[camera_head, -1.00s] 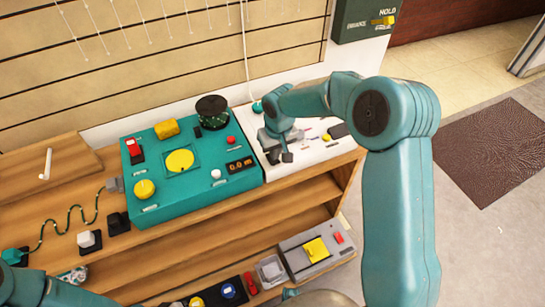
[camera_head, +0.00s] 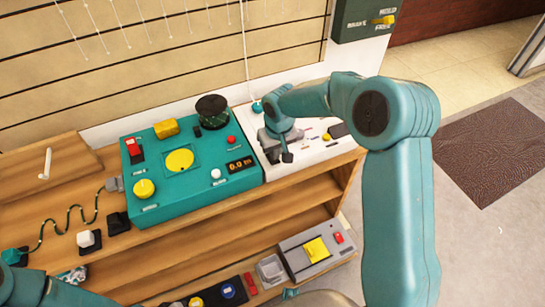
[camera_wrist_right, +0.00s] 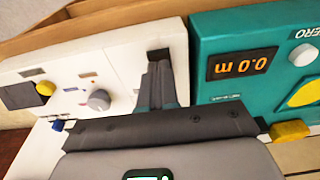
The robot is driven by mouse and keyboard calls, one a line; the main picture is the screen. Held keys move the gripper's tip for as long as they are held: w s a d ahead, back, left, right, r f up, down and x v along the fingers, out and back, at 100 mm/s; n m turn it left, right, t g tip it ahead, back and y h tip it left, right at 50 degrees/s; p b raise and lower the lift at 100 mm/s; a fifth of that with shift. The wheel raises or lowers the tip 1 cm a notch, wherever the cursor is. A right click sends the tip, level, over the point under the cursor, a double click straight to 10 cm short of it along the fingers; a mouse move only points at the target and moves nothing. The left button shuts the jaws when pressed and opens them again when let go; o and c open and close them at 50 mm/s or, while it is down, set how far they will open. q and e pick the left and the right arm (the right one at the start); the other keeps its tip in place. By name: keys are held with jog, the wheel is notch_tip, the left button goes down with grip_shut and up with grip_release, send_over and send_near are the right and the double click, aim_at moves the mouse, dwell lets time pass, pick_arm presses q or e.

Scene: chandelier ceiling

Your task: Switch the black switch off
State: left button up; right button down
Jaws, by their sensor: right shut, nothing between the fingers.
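The white panel (camera_head: 310,137) with controls stands on the shelf top, right of the teal box. My right gripper (camera_head: 287,157) is over the left part of this panel, pointing down, its jaws shut and empty. In the right wrist view, the closed fingertips (camera_wrist_right: 158,68) are at a small black piece (camera_wrist_right: 158,54) on the white panel, which looks like the black switch. The fingers hide part of it, so its position and any contact cannot be told. My left arm enters at the lower left; its gripper does not show clearly.
The teal box (camera_head: 205,185) has a red switch, yellow knobs and a display reading 0.0 m. The white panel also has a grey knob (camera_wrist_right: 98,100) and a dark display (camera_wrist_right: 20,95). A lower shelf holds a grey box (camera_head: 317,252).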

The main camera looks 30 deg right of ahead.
jog(key=shift+f+b, duration=0.6)
jog(key=shift+f, duration=0.15)
dwell(0.3)
notch_tip(320, 180, up, 7)
jog(key=p, duration=0.4)
jog(key=shift+p, duration=0.35)
dwell(0.5)
